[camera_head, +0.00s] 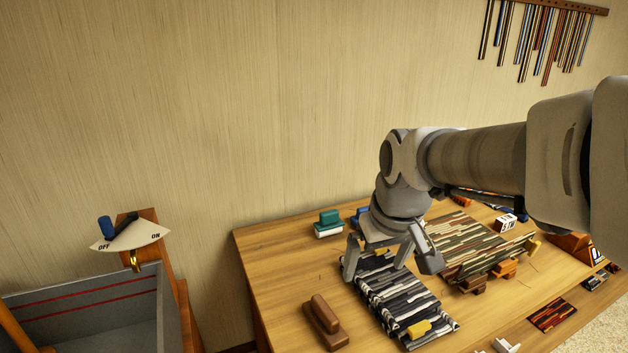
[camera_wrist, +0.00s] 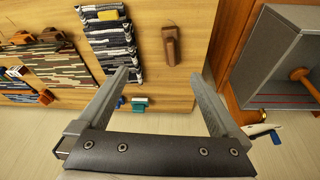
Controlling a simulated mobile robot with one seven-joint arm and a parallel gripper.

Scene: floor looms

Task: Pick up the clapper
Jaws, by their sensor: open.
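A brown wooden block with a raised grip, which looks like the clapper (camera_head: 325,322), lies on the wooden table near its left front. It also shows in the wrist view (camera_wrist: 171,46), beyond the fingertips and slightly right of the middle between them. My gripper (camera_head: 377,268) points down over the far end of a black-and-white woven cloth (camera_head: 402,303), behind and to the right of the block. In the wrist view my gripper (camera_wrist: 160,74) has its fingers wide apart with nothing between them. The block is apart from the fingers.
A yellow piece (camera_head: 419,329) lies on the cloth. A teal-and-white block (camera_head: 328,223) stands at the table's back left. A multicoloured striped cloth (camera_head: 455,236) with brown blocks lies to the right. A grey bin (camera_head: 90,310) with an OFF/ON lever panel (camera_head: 130,235) stands left of the table.

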